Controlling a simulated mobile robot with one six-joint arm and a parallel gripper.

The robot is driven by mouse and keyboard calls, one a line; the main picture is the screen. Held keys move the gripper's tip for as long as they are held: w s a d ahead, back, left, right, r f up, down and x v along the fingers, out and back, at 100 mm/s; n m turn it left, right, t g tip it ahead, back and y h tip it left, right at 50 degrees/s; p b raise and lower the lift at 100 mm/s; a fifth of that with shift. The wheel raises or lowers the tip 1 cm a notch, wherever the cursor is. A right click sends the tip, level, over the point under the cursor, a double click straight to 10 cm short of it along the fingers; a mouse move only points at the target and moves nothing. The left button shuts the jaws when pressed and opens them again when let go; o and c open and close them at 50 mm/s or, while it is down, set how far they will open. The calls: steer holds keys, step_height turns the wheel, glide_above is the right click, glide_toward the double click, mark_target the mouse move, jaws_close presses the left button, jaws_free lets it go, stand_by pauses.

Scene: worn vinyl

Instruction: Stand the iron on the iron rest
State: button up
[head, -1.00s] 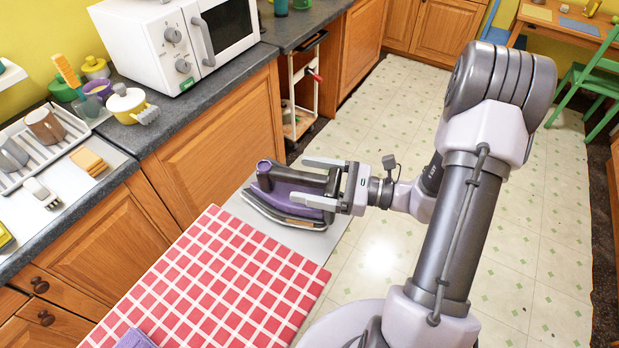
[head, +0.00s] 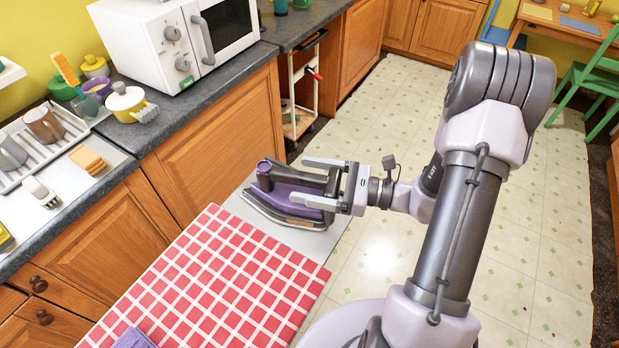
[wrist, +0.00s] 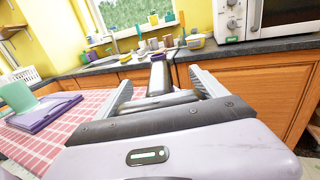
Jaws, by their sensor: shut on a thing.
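The iron (head: 289,194), purple and dark grey, is at the far end of the ironing board in the head view, over a plain grey plate, the iron rest (head: 325,240). My gripper (head: 320,181) is shut on the iron, with its fingers on either side of the handle. The iron looks about level, its soleplate low over the rest; I cannot tell whether they touch. In the wrist view the iron's dark handle (wrist: 160,80) shows between the fingers. Much of the rest is hidden under the iron.
A red checked cloth (head: 220,280) covers the board. A folded purple cloth (head: 135,339) lies at its near end, also in the wrist view (wrist: 42,115). The counter at left holds a microwave (head: 165,45), a pot (head: 128,103) and a dish rack (head: 40,145). Open floor lies to the right.

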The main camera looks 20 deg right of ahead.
steer(key=shift+f, duration=0.25)
stand_by(0.3)
steer(key=o, duration=2)
steer(key=shift+d, duration=0.1)
steer(key=v, duration=0.8)
stand_by(0.5)
steer(key=p+v, duration=0.3)
steer(key=v, duration=1.4)
steer(key=shift+p, duration=0.35)
